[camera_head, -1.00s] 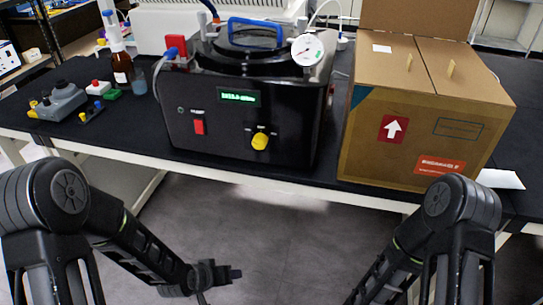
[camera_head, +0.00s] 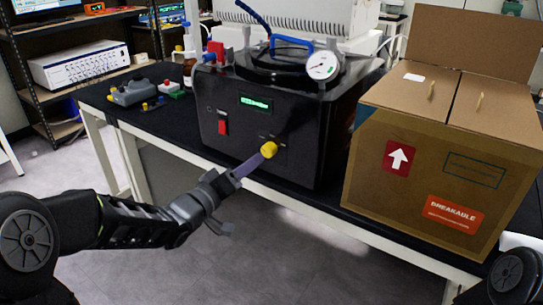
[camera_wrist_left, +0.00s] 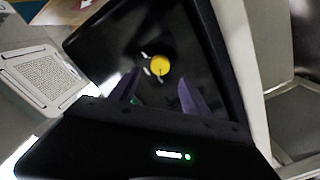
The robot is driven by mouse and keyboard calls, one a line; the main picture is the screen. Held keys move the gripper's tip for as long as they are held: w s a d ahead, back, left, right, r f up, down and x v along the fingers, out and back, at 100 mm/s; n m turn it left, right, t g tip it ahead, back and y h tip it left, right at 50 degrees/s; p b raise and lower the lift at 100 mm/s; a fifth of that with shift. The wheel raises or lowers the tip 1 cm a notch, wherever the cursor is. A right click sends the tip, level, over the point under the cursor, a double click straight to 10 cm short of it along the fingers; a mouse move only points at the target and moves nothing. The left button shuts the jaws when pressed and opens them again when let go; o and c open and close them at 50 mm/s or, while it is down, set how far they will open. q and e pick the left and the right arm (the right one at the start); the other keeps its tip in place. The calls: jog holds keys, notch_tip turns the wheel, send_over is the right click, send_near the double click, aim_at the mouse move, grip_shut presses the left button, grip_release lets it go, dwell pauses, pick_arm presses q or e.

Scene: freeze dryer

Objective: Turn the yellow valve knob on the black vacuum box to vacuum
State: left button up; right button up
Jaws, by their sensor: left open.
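The black vacuum box (camera_head: 296,133) stands on the black table, with a lit green display and a red switch (camera_head: 222,123) on its front. The yellow valve knob (camera_head: 268,149) is on the right part of that front; in the left wrist view the knob (camera_wrist_left: 160,66) lies ahead of my fingers, centred between them. My left gripper (camera_head: 258,158) is open, its fingers pointing at the knob from the lower left, the visible tip overlapping the knob's edge. Contact cannot be told. The knob's printed marks are too small to read. My right gripper is out of view.
A large cardboard box (camera_head: 432,170) stands close to the right of the vacuum box. A pressure gauge (camera_head: 321,66) and blue handle sit on the vacuum box top. A grey device (camera_head: 133,93) and small switches lie to the left. The floor in front is clear.

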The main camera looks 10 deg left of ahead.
aim_at(265, 152)
pick_arm(q)
jog(key=shift+n, duration=0.3)
jog(key=shift+x, duration=3.9)
jog(key=shift+a, duration=0.1)
grip_shut()
